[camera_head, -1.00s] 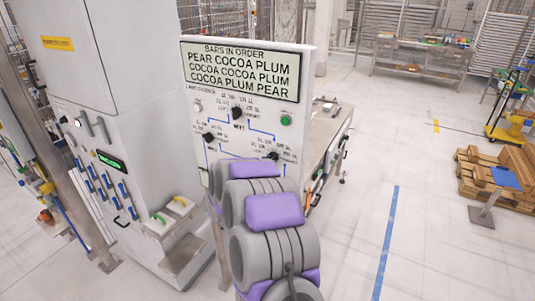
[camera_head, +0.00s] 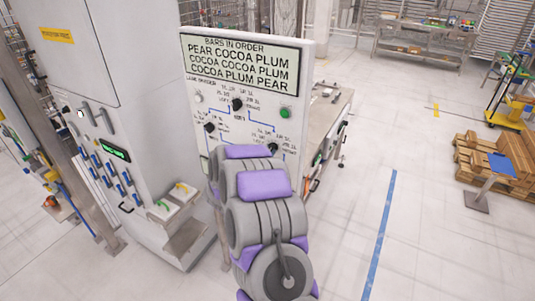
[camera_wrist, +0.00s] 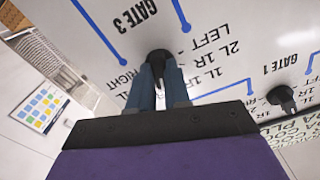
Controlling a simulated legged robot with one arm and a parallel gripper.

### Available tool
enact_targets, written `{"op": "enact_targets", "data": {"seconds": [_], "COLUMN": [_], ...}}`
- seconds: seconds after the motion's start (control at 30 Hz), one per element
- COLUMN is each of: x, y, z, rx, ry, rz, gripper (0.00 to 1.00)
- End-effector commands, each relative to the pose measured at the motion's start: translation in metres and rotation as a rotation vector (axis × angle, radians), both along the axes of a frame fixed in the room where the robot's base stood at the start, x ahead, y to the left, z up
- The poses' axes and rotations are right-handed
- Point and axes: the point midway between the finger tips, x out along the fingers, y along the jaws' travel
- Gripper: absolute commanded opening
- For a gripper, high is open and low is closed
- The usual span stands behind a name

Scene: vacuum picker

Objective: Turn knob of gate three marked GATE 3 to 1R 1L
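The white control panel (camera_head: 202,166) stands in the middle of the head view. The GATE 3 knob (camera_head: 272,148) is its lower right black knob. In the wrist view, which is upside down, this knob (camera_wrist: 158,57) sits beside the GATE 3 label, with 1L 1R, 2L 1R, LEFT and RIGHT printed around it. My gripper (camera_wrist: 161,75) has its two blue-grey fingers on either side of the knob. A narrow gap shows between them, with dark knob in it; I cannot tell whether they press on it. In the head view my arm hides the gripper.
The GATE 1 knob (camera_head: 237,104) is upper middle on the panel and also shows in the wrist view (camera_wrist: 284,98). A third knob (camera_head: 210,127) is at left. The display (camera_head: 240,64) lists bar orders. A tall cabinet (camera_head: 140,130) stands left; open floor lies right.

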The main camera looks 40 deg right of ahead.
Motion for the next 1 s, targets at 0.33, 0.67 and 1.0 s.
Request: {"op": "enact_targets", "data": {"seconds": [0.33,0.67,1.0], "x": [0.000,-0.004,-0.030], "y": [0.000,0.012,0.078], "z": [0.000,0.000,0.000], "rx": [0.001,0.000,0.004], "ry": [0.000,-0.001,-0.001], "rz": [0.000,0.001,0.005], "gripper": [0.43,0.43,0.43]}}
